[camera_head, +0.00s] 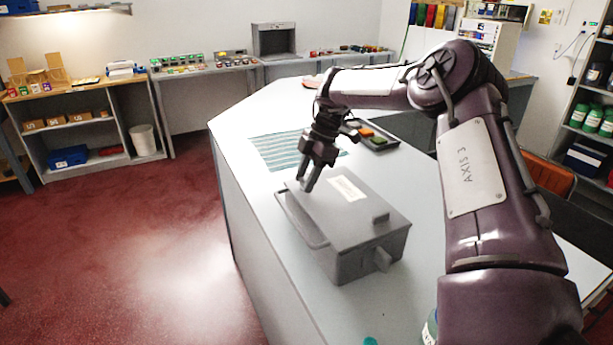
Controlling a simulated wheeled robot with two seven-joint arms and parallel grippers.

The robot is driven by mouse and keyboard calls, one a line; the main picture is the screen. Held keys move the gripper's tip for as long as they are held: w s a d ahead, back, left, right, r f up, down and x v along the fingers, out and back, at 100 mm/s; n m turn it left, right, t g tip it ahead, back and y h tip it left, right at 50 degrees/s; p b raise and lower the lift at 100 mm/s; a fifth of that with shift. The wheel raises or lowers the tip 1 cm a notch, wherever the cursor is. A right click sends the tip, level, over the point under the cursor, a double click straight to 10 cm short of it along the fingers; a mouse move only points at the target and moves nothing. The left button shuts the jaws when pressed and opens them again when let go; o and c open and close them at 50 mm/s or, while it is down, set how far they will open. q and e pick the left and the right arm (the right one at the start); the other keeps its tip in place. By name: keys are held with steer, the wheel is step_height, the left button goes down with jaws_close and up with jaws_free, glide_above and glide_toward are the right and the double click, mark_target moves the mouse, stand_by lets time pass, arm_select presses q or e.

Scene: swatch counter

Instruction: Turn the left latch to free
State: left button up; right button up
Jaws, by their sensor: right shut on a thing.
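A grey box (350,243) with a flat lid and a white label (347,187) stands on the white counter. A bar handle (297,222) runs along its left side. A small raised grey block (381,218) sits on the lid's near right end, and another grey piece (383,260) sticks out from the near wall below it. My right gripper (306,184) points down at the lid's far left end and is shut, apparently on the left latch, which its fingers hide. I cannot tell how that latch is turned. My left gripper is not in view.
A striped mat (275,150) and a dark tray (379,143) with orange and green pieces lie beyond the box. A green-labelled container (430,327) stands at the near edge, partly behind my right arm. The counter (250,190) left of the box is clear.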

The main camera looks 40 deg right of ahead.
stand_by(0.4)
steer(key=o, duration=1)
steer(key=shift+b+v, duration=0.7)
steer(key=shift+v, duration=3.2)
